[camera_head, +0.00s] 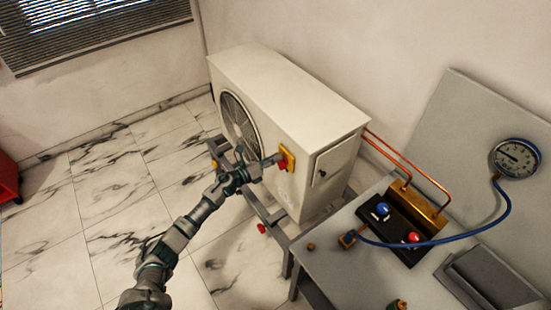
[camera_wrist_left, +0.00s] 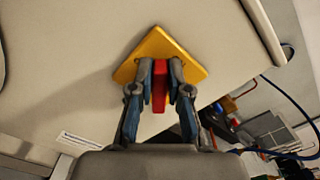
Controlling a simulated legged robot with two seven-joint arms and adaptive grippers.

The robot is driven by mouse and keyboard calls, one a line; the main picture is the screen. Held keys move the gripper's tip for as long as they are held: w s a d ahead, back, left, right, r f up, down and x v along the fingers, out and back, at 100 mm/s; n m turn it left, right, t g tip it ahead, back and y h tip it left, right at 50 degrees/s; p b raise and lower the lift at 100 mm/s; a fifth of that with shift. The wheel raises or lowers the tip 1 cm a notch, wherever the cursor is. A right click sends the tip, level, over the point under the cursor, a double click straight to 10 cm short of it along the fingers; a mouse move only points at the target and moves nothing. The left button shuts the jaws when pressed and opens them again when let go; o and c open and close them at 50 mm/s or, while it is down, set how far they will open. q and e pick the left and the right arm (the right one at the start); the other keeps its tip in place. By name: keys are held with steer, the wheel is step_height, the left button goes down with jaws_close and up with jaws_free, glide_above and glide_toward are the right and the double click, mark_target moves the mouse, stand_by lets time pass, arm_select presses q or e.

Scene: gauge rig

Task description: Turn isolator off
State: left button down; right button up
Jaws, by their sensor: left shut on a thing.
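The isolator is a yellow plate (camera_head: 288,158) with a red handle (camera_head: 282,165) on the side of the white outdoor unit (camera_head: 290,95). My left gripper (camera_head: 276,161) reaches it from the left. In the left wrist view the yellow plate (camera_wrist_left: 185,62) appears as a tilted diamond. The red handle (camera_wrist_left: 159,85) stands between the two fingers of my left gripper (camera_wrist_left: 160,80), which are shut on it from both sides. The fingers hide part of the plate. My right gripper is not in view.
A grey bench (camera_head: 345,265) at the right carries a black manifold block (camera_head: 395,230) with blue and red knobs. A blue hose (camera_head: 440,242) runs to a round gauge (camera_head: 515,158). Copper pipes (camera_head: 400,160) join the unit. Marble floor (camera_head: 90,225) lies open at left.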

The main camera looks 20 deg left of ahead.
arm_select(q)
steer(key=n, duration=0.3)
steer(key=f+n+p, duration=0.1)
steer(key=n, duration=0.2)
steer(key=w+a+n+p, duration=0.1)
steer(key=n, duration=0.3)
steer(key=shift+a+f, duration=0.1)
steer(key=shift+f, duration=0.1)
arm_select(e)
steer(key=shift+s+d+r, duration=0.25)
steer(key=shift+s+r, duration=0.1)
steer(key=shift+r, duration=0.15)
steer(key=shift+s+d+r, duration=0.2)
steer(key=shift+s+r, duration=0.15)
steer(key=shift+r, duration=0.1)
arm_select(q)
steer(key=shift+f, duration=0.1)
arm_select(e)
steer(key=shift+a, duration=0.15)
arm_select(q)
steer(key=c, duration=1.1)
jaws_free()
steer(key=shift+f, duration=0.25)
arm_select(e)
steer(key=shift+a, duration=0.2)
